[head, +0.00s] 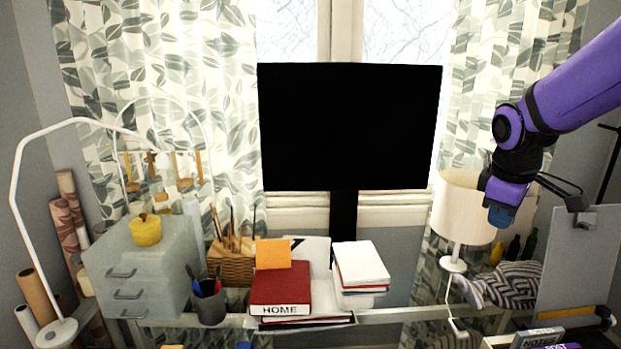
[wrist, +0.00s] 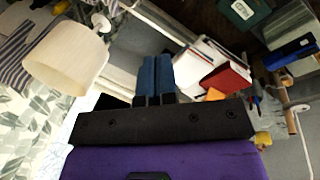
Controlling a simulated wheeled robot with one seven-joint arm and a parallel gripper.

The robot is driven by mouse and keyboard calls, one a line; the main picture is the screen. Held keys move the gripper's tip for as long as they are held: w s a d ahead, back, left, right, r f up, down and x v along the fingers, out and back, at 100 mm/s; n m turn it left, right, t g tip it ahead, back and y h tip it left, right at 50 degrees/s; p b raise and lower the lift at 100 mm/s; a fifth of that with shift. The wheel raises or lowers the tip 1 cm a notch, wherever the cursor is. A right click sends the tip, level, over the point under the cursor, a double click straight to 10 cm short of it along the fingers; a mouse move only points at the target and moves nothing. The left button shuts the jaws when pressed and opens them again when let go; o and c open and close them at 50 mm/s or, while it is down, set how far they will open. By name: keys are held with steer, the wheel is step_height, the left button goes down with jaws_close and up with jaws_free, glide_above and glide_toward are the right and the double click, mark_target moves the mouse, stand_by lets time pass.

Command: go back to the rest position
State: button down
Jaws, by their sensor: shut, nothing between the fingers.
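My gripper (head: 500,214) hangs at the right of the head view, at the end of my purple arm, in front of the cream lamp shade. In the wrist view its two blue fingers (wrist: 157,76) are together with nothing between them. It is in the air, apart from the desk and the things on it.
A cream lamp (head: 465,205) stands behind my gripper, with a striped cloth (head: 510,287) below right. A black monitor (head: 350,126), a red book (head: 280,290), white books (head: 361,265) and a grey drawer unit (head: 140,268) are further left. The air between monitor and gripper is free.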

steer(key=s+a+r+m+t, duration=0.1)
steer(key=s+r+m, duration=0.1)
steer(key=s, duration=0.4)
steer(key=s+a+r+m+t+y, duration=0.1)
steer(key=s+a+r+m, duration=0.1)
steer(key=s, duration=0.5)
steer(key=s+a+r+m+t, duration=0.1)
steer(key=s+r+m, duration=0.1)
steer(key=s+m, duration=0.2)
steer(key=s, duration=0.3)
steer(key=shift+s+a+r+m+y, duration=0.2)
steer(key=shift+s+a+m+y, duration=0.05)
steer(key=shift+m+y, duration=0.05)
steer(key=shift+w, duration=0.1)
